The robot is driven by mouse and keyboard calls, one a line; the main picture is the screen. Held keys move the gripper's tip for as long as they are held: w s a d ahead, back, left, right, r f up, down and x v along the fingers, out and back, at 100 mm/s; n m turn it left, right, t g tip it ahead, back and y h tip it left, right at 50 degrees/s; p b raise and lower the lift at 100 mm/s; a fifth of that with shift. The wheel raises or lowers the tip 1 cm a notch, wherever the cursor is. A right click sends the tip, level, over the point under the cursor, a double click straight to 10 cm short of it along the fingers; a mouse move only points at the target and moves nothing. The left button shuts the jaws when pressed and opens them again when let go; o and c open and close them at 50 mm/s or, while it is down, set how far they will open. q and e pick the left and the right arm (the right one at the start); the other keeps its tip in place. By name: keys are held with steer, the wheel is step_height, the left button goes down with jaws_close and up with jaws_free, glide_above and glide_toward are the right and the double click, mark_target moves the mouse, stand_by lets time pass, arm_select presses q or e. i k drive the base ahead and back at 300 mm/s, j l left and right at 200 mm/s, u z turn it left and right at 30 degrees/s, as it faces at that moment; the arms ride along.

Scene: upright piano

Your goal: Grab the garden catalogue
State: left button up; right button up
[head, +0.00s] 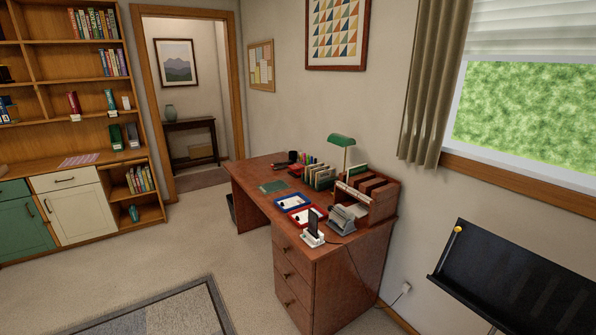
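I cannot make out a garden catalogue for certain; no titles are readable at this size. A flat pinkish sheet or booklet (78,159) lies on the shelf unit's counter at left. A flat dark green item (273,186) lies on the desk's left part. Upright files or booklets (320,177) stand in a row at the back of the desk. Green items (117,137) stand on the shelf unit above the counter. Neither of my grippers is in view.
A wooden desk (297,262) with drawers stands against the wall, bearing a green lamp (341,141), blue tray (293,202) and red tray (307,215). A black stand (520,285) is at lower right. Carpet between shelf unit (85,60) and desk is open, with a rug (170,312).

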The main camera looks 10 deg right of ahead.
mark_target(355, 170)
steer(key=i+j+z, duration=0.1)
steer(key=i+z, duration=0.3)
steer(key=i+j+z, duration=0.4)
steer(key=i, duration=0.15)
steer(key=i+j+z, duration=0.35)
steer(key=i+l, duration=0.05)
steer(key=i, duration=0.05)
